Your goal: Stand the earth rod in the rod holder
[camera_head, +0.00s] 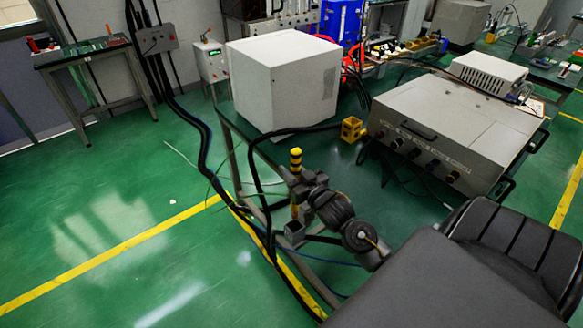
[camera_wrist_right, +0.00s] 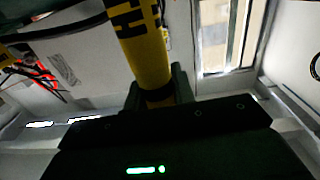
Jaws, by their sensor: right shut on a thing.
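The earth rod (camera_head: 296,160), banded yellow and black, stands about upright in my right gripper (camera_head: 297,186). In the right wrist view the rod (camera_wrist_right: 143,60) rises between the fingers (camera_wrist_right: 160,92), which are shut on it. A small yellow block with openings (camera_head: 352,129), which looks like the rod holder, sits on the table to the right of and beyond the gripper, apart from the rod. My left gripper is not in view.
A white box-shaped unit (camera_head: 282,82) stands on the table behind the rod. A large grey instrument (camera_head: 455,125) with front knobs stands right of the yellow block. Black cables (camera_head: 250,165) run near my gripper and around the table edge. Green floor lies open at left.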

